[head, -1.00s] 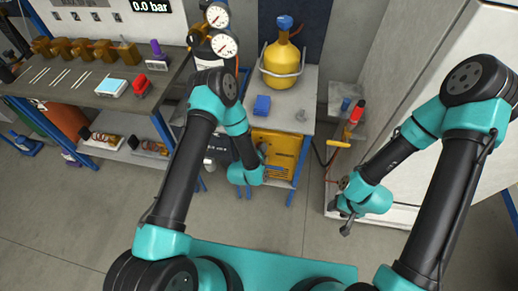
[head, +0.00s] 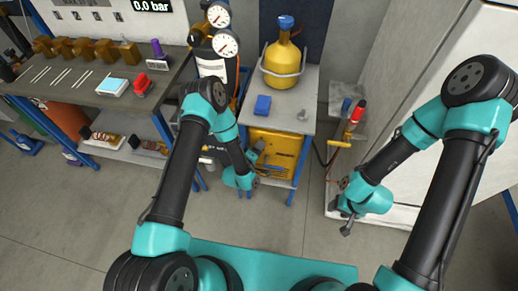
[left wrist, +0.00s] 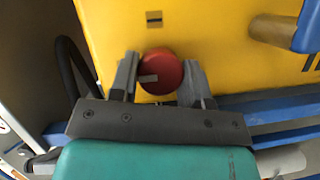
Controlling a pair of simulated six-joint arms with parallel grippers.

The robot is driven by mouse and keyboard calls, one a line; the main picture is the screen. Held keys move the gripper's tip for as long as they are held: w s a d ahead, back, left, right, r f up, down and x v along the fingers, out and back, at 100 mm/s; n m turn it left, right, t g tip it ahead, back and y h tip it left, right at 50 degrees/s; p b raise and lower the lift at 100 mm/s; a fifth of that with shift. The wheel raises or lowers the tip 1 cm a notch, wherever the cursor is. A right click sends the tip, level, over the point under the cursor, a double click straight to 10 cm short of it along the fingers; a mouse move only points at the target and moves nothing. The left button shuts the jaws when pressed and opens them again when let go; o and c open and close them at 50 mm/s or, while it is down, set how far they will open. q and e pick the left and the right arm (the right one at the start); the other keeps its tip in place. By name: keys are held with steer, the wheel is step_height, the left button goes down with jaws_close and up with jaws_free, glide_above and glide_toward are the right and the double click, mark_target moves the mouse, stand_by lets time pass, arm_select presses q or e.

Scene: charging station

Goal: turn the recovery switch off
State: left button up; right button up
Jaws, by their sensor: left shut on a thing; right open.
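The yellow recovery unit (head: 278,146) stands on the shelf under the small table. In the left wrist view its yellow face (left wrist: 215,30) carries a round red knob (left wrist: 163,68), the recovery switch, with a grey pointer mark lying nearly level toward the left. My left gripper (left wrist: 160,80) is shut on this knob, one finger on each side. In the head view my left gripper (head: 258,158) is at the unit's front, and the knob is hidden there. My right gripper (head: 341,217) is open and empty, low at the right beside the white cabinet.
A yellow gas cylinder (head: 284,60) and a blue block (head: 262,105) stand on the small table (head: 293,123). Blue table legs and a blue bar (left wrist: 265,105) run close to the unit. A brass fitting (left wrist: 272,30) juts out right of the knob. Open floor lies in front.

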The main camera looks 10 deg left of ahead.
stand_by(0.3)
arm_select(q)
steer(key=o, duration=0.9)
steer(key=shift+o, duration=0.2)
steer(key=v, duration=1.7)
steer(key=shift+s+a, duration=0.15)
steer(key=shift+s, duration=0.05)
steer(key=shift+w, duration=0.1)
